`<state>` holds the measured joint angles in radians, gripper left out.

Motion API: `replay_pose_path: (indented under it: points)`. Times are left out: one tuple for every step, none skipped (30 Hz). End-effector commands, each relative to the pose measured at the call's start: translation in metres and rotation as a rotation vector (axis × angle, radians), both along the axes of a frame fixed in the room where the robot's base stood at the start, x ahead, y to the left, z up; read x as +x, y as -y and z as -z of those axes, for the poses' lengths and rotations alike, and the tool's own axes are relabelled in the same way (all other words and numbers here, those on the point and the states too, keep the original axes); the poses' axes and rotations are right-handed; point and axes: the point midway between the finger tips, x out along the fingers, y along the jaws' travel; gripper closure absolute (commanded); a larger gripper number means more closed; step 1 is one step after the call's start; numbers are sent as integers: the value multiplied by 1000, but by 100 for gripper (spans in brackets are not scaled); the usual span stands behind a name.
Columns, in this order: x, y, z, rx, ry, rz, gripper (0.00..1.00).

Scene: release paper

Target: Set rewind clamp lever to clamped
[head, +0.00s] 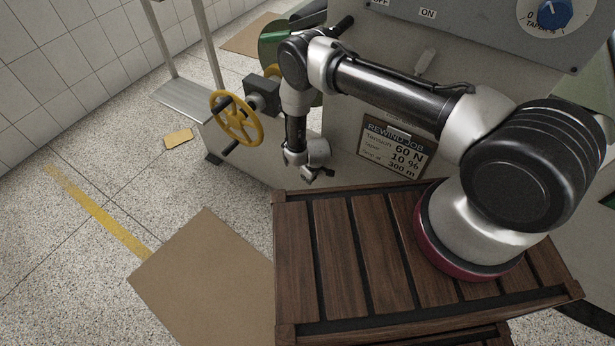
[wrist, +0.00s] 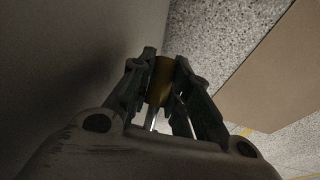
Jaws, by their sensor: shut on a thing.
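In the wrist view, my gripper (wrist: 161,90) has its two dark fingers shut on the brass-coloured knob (wrist: 160,80) of what looks like the clamp lever. A thin bright rod runs from the knob between the fingers. In the head view, my gripper (head: 316,177) is low beside the grey machine front, just beyond the wooden crate's far edge. The knob and rod cannot be made out there, and the lever's set position cannot be read.
My arm stands on the slatted wooden crate (head: 335,255). A yellow handwheel (head: 236,118) sits left of the gripper on the machine. A REWIND JOB sign (head: 394,147) is to its right. A brown sheet (head: 205,280) lies on the floor; the speckled floor farther left is mostly clear.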

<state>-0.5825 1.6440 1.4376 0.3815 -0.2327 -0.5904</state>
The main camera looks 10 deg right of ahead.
Motion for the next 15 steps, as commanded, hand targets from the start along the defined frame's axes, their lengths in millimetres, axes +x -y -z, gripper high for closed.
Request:
replay_pose_path:
  points:
    - [-1, 1, 0, -1, -3, 1, 100]
    - [-1, 1, 0, -2, -4, 1, 100]
    - [-1, 1, 0, -2, -4, 0, 100]
    - [-1, 1, 0, -3, -4, 0, 100]
    - [-1, 1, 0, -3, -4, 0, 100]
    - [-1, 1, 0, -3, -4, 0, 100]
    - [-1, 1, 0, -3, -4, 0, 100]
    - [-1, 1, 0, -2, -4, 0, 100]
    - [-1, 1, 0, -3, -4, 0, 100]
    - [-1, 1, 0, -2, -4, 0, 100]
    - [-1, 1, 0, -2, -4, 0, 100]
    - [-1, 1, 0, -2, -4, 0, 74]
    - [-1, 1, 0, -2, -4, 0, 69]
    - [-1, 1, 0, -3, -3, 1, 63]
    - [-1, 1, 0, -3, -3, 1, 59]
